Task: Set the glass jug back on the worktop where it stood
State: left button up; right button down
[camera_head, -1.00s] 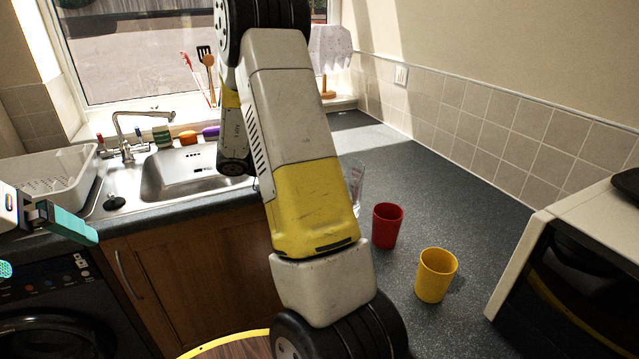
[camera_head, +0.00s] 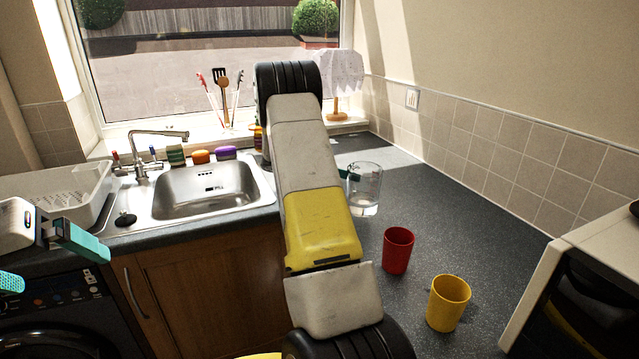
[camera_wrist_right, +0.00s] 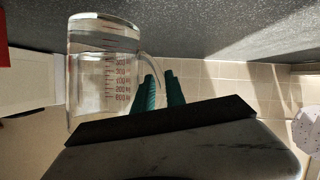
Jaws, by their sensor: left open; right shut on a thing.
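The clear glass jug (camera_head: 366,191) is upright on or just above the grey worktop, behind the red cup; I cannot tell whether its base touches. My right gripper (camera_head: 347,174) is at the jug's left side, partly hidden behind my own arm. In the right wrist view the picture is upside down, and the teal fingers (camera_wrist_right: 161,91) are shut on the handle of the jug (camera_wrist_right: 103,75), which has red measuring marks. My left gripper (camera_head: 45,262) is open and empty at the left edge, in front of the sink unit.
A red cup (camera_head: 398,251) and a yellow cup (camera_head: 448,303) stand on the worktop (camera_head: 470,225) nearer me. A microwave-like appliance (camera_head: 590,270) is at the right. The tiled wall (camera_head: 500,150) runs behind. A lamp (camera_head: 336,80) stands on the sill. Worktop right of the jug is clear.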

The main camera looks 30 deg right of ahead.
jog(key=shift+w+d+f, duration=0.15)
jog(key=shift+f, duration=1.55)
jog(key=c, duration=1.4)
grip_release()
jog(key=shift+f, duration=0.1)
